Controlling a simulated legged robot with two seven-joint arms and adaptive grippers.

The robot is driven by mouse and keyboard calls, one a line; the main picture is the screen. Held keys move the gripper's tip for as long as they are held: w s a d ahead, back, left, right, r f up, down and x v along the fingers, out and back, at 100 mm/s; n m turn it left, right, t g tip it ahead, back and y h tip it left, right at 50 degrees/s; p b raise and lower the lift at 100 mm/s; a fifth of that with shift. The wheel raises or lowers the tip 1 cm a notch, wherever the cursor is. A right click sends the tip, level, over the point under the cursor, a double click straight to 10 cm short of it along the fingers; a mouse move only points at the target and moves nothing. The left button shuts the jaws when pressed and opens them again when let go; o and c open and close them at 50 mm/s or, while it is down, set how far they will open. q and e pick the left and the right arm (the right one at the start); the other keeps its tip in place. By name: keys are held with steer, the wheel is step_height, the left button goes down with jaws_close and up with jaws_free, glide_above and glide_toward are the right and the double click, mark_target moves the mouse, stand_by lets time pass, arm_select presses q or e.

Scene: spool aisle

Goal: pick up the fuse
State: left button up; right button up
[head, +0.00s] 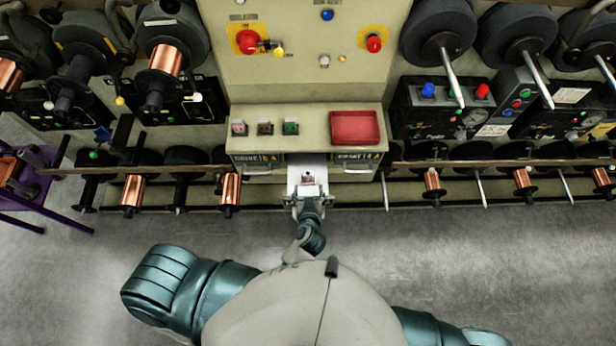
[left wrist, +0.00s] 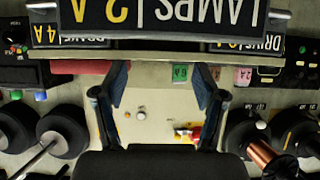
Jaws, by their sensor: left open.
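Three small blocks, pink (head: 239,127), brown (head: 264,128) and green (head: 291,128), stand in a row on the machine's ledge; they look like fuses. In the left wrist view, which is upside down, the green one (left wrist: 180,73) reads 6A and the pink one (left wrist: 243,75) is partly covered. My left gripper (head: 308,203) is low in front of the machine's middle, below the ledge. Its fingers (left wrist: 158,80) are open, with nothing between them. A pale drawer-like part (head: 308,167) carries a small dark reddish mark I cannot make out. My right gripper is out of view.
A red tray (head: 355,127) sits on the ledge, right of the blocks. A large LAMPS label (left wrist: 170,12) is close to the wrist camera, between drive-labelled fronts. Spool racks with copper reels (head: 133,192) flank the machine. The grey floor (head: 480,260) is clear.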

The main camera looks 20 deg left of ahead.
mark_target(308, 175)
arm_select(q)
steer(key=x, duration=0.4)
steer(key=b+x, duration=0.1)
steer(key=x, duration=0.4)
steer(key=shift+s+f, duration=0.15)
steer(key=shift+f, duration=0.15)
steer(key=c, duration=1.3)
